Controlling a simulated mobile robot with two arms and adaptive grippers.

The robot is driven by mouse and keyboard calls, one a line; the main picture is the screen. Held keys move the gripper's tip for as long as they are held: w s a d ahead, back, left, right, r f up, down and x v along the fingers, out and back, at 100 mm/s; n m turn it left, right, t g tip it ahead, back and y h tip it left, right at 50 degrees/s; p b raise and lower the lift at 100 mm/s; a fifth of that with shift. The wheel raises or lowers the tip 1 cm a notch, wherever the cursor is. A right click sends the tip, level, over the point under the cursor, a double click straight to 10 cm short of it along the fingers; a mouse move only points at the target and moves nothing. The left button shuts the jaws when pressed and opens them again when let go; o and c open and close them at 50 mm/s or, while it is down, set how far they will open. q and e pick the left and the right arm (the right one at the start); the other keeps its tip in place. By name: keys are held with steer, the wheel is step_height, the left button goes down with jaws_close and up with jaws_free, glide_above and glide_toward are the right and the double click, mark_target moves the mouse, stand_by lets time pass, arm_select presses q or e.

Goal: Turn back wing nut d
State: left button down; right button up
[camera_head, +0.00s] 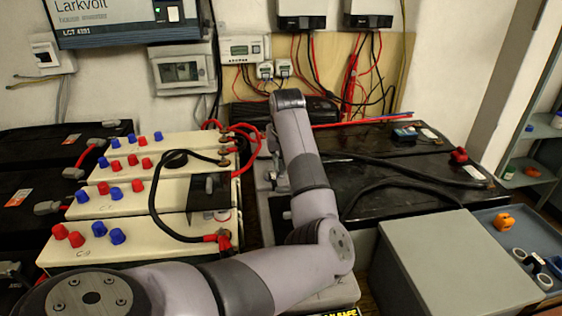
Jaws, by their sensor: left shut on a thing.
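My left arm comes in from the lower left, bends at the elbow and reaches up the middle. My left gripper (272,183) points down at the left end of the black batteries, just right of the cream batteries. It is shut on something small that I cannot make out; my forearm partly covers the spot. Cream batteries (130,200) with red and blue caps stand at left, with dark terminal posts and clamps along their right ends. I cannot tell which fastener is wing nut d. My right gripper is not in view.
A black cable (157,190) loops over the cream batteries to a red clamp (222,239). Black batteries (400,180) with cables lie at right. A grey box (450,255) stands at the front right beside a blue-grey tray (510,228) holding an orange item (504,222).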

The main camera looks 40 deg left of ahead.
arm_select(q)
steer(key=shift+n, duration=0.3)
steer(key=n+g, duration=0.1)
steer(key=n, duration=0.3)
steer(key=shift+w+d+n+g+y, duration=0.1)
steer(key=shift+w+n+g+y, duration=0.05)
steer(key=shift+n+g+y, duration=0.2)
steer(key=n+g, duration=0.1)
steer(key=n, duration=0.2)
steer(key=n+g, duration=0.1)
steer(key=n, duration=0.2)
steer(key=shift+r+g, duration=0.1)
steer(key=shift+g, duration=0.15)
steer(key=n+g, duration=0.1)
steer(key=n, duration=0.2)
steer(key=n+g+h, duration=0.1)
steer(key=n, duration=0.2)
steer(key=shift+w+n, duration=0.1)
steer(key=shift+n, duration=0.15)
steer(key=c, duration=1.7)
jaws_free()
